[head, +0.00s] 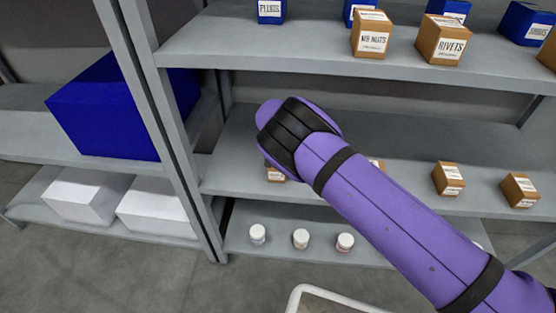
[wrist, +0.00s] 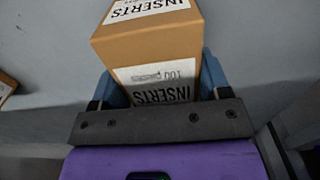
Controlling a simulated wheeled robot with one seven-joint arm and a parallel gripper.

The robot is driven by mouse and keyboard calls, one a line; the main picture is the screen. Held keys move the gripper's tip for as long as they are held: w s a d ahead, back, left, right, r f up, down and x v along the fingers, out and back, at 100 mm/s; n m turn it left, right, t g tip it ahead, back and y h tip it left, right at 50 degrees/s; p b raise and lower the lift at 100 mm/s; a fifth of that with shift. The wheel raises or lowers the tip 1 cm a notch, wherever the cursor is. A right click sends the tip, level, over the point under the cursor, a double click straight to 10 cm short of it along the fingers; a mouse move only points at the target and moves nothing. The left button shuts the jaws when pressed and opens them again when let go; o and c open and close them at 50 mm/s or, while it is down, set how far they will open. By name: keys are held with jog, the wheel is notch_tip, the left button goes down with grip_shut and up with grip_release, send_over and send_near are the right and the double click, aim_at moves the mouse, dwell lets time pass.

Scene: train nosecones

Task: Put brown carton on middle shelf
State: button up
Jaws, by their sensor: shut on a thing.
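A brown carton labelled INSERTS (wrist: 152,48) is held in my gripper (wrist: 158,88) in the wrist view. The blue fingers press on both of its sides. Grey shelf surface lies behind it; I cannot tell whether the carton touches it. In the head view my purple arm reaches over the middle shelf (head: 245,135), and its wrist hides the gripper and the held carton. Brown cartons stand on that shelf, one partly hidden below my wrist (head: 276,174) and others to the right (head: 448,178).
The upper shelf (head: 230,45) bears brown cartons (head: 443,38) and blue boxes. White jars (head: 300,238) stand on the bottom shelf. A grey post (head: 160,110) separates a left bay with a big blue box (head: 105,110) and white boxes (head: 85,195). A white rail (head: 310,292) shows at the bottom.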

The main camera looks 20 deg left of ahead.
jog(key=o, duration=1)
jog(key=shift+f, duration=0.1)
jog(key=shift+o, duration=0.2)
jog(key=shift+r, duration=3.95)
